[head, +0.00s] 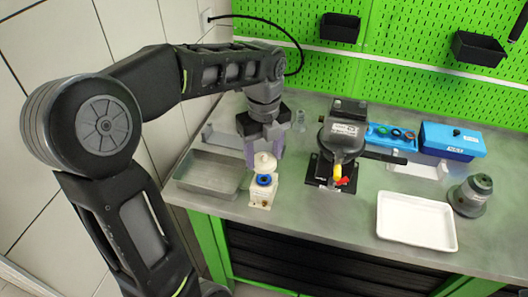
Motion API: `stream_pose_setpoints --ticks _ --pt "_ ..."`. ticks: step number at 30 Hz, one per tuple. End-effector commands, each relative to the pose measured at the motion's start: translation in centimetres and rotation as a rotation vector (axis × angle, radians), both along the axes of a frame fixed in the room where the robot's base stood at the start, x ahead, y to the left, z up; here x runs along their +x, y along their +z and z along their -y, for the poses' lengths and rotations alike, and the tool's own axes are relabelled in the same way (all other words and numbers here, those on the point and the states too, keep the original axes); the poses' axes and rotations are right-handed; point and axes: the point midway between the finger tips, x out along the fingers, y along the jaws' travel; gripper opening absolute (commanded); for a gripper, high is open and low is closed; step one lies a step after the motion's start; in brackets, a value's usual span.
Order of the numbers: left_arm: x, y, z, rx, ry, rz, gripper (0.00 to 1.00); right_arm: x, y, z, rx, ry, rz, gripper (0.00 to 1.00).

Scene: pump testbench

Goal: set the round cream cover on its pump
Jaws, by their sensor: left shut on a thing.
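The round cream cover (265,161) shows just below my left gripper (266,147), which points down from the arm at the left. The left gripper is shut on the cover from above. The cream pump (261,195) stands upright on the bench just below and in front of the cover in the picture. A blue ring (264,180) with a dark middle shows uncovered on top of the pump. The cover looks apart from this ring, but its exact height is hard to tell. My right gripper is not in view.
A grey metal tray (208,182) lies left of the pump. A black pump (341,142) with a yellow and red part stands to the right.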

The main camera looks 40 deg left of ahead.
Motion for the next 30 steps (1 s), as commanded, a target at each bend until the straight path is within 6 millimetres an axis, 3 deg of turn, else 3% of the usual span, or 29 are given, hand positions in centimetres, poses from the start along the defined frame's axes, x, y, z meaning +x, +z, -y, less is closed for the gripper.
stream_pose_setpoints --ticks 15,30 --pt "0.0 -4.5 0.0 0.0 0.001 0.0 0.1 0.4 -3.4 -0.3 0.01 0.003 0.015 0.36" --pt "0.0 -4.7 0.0 0.0 0.0 0.0 0.1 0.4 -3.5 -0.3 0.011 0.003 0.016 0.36"
